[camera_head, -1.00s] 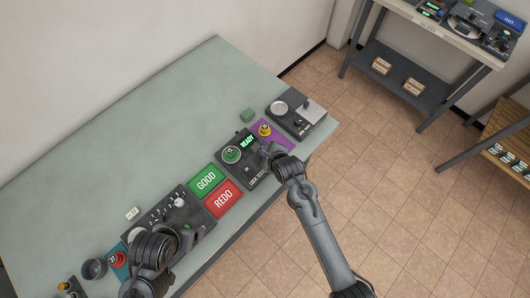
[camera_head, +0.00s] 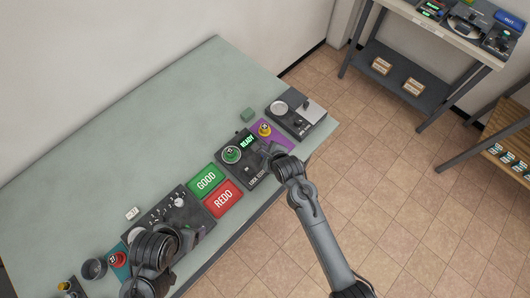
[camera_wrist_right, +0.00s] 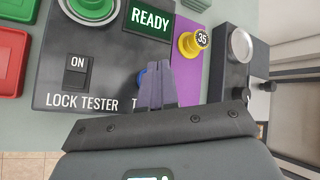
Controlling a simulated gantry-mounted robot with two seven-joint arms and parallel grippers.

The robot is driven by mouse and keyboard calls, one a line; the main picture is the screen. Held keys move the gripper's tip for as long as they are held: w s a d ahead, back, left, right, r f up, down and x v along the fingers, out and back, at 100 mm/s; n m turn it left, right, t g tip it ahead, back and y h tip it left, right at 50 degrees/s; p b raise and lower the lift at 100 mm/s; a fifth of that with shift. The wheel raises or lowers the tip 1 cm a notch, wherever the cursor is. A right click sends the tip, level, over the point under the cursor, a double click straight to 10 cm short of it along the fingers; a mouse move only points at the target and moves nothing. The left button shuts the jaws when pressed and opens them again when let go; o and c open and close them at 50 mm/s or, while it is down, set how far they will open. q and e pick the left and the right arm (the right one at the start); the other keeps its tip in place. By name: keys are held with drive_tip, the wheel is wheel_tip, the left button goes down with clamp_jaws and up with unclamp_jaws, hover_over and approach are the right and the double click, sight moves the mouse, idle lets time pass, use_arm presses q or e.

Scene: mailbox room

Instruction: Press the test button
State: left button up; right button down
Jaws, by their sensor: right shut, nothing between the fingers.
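The dark lock tester box (camera_head: 236,162) sits near the table's front edge, with a lit READY display (camera_wrist_right: 150,20), a green-ringed round knob (camera_head: 232,154) and a black ON switch (camera_wrist_right: 76,72). In the right wrist view a blue button (camera_wrist_right: 140,78) on its right side is mostly hidden behind my right fingers; the label below it is covered after a "T". My right gripper (camera_wrist_right: 155,86) is shut and empty, its tips over that button; I cannot tell whether they touch. In the head view it hangs over the box's right end (camera_head: 269,150). My left gripper (camera_head: 178,236) is low at the left, its fingers unclear.
A purple pad with a yellow knob (camera_head: 265,129) stands close to the right of the tester, then another grey device (camera_head: 300,118). Green GOOD (camera_head: 206,180) and red REDO (camera_head: 223,199) pads lie to the left. The table's back (camera_head: 150,120) is clear.

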drive_tip(key=shift+f, duration=0.2)
drive_tip(key=shift+f, duration=0.25)
drive_tip(key=shift+f, duration=0.35)
idle(0.6)
drive_tip(key=shift+f, duration=0.2)
idle(0.3)
drive_tip(key=shift+r, duration=0.1)
drive_tip(key=shift+r+p, duration=0.9)
drive_tip(key=shift+p, duration=0.2)
drive_tip(key=shift+r, duration=0.1)
